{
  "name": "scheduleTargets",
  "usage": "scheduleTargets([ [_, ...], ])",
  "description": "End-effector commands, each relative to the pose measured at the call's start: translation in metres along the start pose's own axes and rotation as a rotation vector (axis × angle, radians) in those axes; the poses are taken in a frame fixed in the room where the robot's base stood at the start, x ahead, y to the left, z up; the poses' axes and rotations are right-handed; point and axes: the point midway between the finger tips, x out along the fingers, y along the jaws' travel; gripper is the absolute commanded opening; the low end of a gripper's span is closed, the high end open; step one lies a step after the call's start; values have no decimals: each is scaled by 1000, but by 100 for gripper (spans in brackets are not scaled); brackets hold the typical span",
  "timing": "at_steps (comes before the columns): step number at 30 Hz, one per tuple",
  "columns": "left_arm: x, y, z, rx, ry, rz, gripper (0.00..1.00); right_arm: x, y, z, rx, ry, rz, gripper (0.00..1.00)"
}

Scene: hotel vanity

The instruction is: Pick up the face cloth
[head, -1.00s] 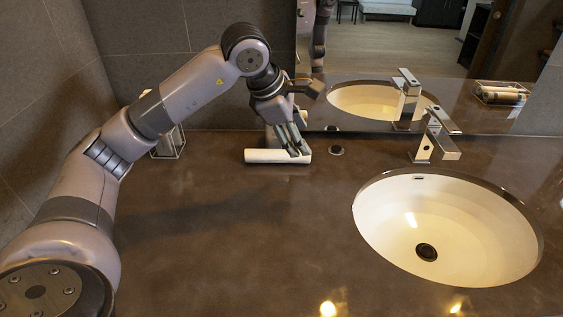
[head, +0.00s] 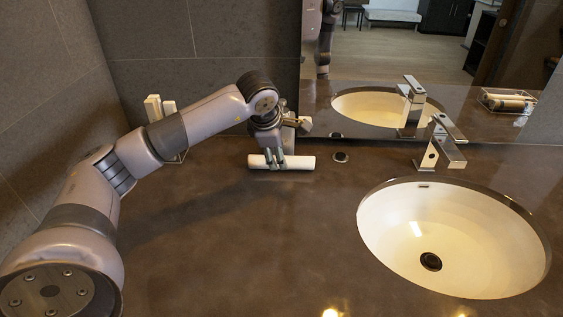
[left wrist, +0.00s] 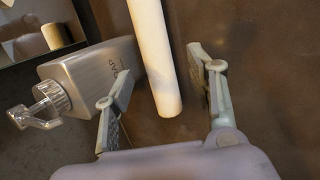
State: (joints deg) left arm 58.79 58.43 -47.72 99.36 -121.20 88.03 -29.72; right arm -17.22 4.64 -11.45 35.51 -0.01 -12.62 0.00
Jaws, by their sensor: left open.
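The face cloth (head: 303,163) is a white roll lying on the brown counter near the mirror, left of the sink. My left gripper (head: 275,160) is above it, with its fingers pointing down at the roll. In the left wrist view the face cloth (left wrist: 155,55) runs between the two open fingers of the left gripper (left wrist: 161,68), with visible gaps on both sides. Whether the fingertips reach down past the roll is hard to tell. My right gripper is not in view.
A grey bottle with a metal pump (left wrist: 85,80) stands close beside the left finger. A round sink (head: 450,230) and chrome faucet (head: 440,145) are to the right. A holder with white items (head: 160,108) is behind my arm. The front counter is clear.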

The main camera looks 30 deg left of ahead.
Motion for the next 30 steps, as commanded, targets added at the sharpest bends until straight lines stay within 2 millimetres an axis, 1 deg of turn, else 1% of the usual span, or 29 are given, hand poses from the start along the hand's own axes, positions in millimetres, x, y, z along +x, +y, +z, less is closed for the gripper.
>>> scheduleTargets([
  [2,6,0,0,0,2,-2,51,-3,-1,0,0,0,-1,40],
  [7,30,3,-2,-1,2,-4,51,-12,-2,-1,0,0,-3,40],
  [9,41,3,-2,-1,1,-3,51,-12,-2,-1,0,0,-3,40],
  [11,47,3,-2,-1,0,-2,51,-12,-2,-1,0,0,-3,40],
  [14,51,3,-2,0,0,0,51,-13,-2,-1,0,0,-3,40],
  [20,52,3,-2,0,0,0,51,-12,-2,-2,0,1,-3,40],
  [30,51,3,-2,0,0,0,28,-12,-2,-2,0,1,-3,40],
])
